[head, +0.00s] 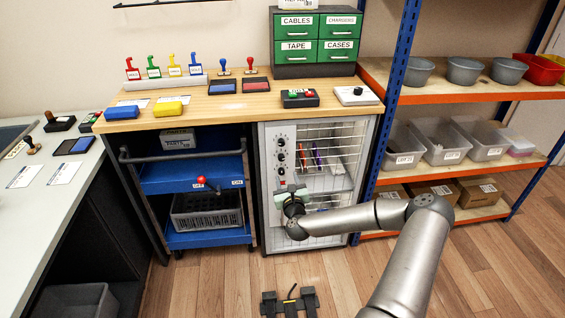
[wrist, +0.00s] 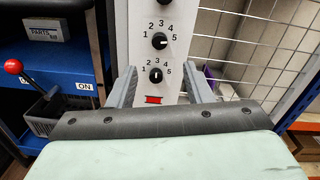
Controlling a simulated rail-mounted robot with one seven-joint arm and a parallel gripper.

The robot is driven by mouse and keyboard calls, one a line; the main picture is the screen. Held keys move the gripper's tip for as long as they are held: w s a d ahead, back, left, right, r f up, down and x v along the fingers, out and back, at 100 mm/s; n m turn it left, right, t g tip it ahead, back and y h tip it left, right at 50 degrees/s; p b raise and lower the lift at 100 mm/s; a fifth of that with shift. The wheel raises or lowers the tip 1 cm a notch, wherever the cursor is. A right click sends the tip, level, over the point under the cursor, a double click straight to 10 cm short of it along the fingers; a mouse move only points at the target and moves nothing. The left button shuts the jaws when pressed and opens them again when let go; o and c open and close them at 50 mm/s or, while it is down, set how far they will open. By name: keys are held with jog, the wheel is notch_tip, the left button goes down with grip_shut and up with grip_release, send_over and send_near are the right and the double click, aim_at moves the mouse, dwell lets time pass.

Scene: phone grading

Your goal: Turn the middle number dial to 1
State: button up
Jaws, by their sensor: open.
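A pale panel (head: 281,182) on the front of the wire-fronted cabinet carries a column of three black dials. In the wrist view the middle dial (wrist: 159,41) has numbers 1 to 5 around it, and its white mark seems to point right, towards 5. The bottom dial (wrist: 155,75) below it has its mark upright, near 3. In the head view my gripper (head: 290,190) is in front of the panel, below the dials.
A red rocker or light (wrist: 153,100) sits under the bottom dial. Left of the panel stands a blue cart (head: 190,178) with a red-knobbed lever (head: 201,180) and a grey crate (head: 205,222). A blue shelf post (head: 391,100) stands to the right. The floor in front is mostly clear.

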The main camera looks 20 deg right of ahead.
aim_at(282, 159)
jog(key=x, duration=1)
jog(key=shift+w, duration=0.3)
jog(key=shift+d, duration=0.1)
jog(key=c, duration=1)
